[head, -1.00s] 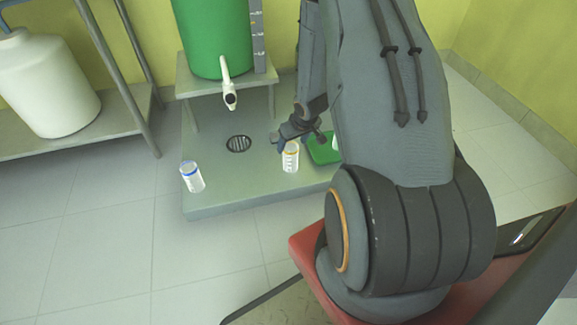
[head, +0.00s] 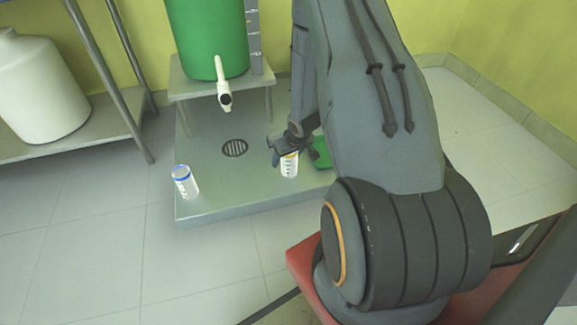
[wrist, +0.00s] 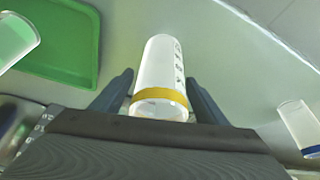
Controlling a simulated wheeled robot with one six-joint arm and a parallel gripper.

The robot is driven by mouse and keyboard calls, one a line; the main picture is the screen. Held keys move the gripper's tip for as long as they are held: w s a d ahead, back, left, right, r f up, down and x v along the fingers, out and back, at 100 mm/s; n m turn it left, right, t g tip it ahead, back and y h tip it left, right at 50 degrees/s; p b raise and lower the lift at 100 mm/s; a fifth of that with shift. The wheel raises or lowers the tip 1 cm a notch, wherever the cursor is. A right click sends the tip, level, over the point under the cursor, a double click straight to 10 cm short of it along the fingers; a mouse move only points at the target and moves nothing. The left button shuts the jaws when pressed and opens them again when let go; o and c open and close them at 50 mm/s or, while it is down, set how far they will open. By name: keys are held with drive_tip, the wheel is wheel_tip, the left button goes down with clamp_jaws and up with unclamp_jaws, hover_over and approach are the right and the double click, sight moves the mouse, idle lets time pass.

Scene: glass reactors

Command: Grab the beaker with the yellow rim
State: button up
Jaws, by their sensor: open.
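The beaker with the yellow rim (head: 289,167) stands on the grey platform (head: 215,205) in the head view. In the wrist view the white beaker (wrist: 160,70) shows its yellow rim toward the camera, between the two fingers. My gripper (head: 290,154) is at the top of this beaker, and in the wrist view my gripper (wrist: 160,92) is open with one finger on each side of it. Small gaps show between the fingers and the beaker wall. The gripper hides part of the rim in the head view.
A beaker with a blue rim (head: 186,182) stands at the platform's left; a beaker also shows at the right of the wrist view (wrist: 299,125). A green tray (wrist: 60,45) lies beside the yellow-rimmed beaker. A green tank (head: 207,40) with a white tap (head: 223,90) stands behind.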

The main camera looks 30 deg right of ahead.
drive_tip(key=c, duration=1.2)
drive_tip(key=shift+r, duration=0.15)
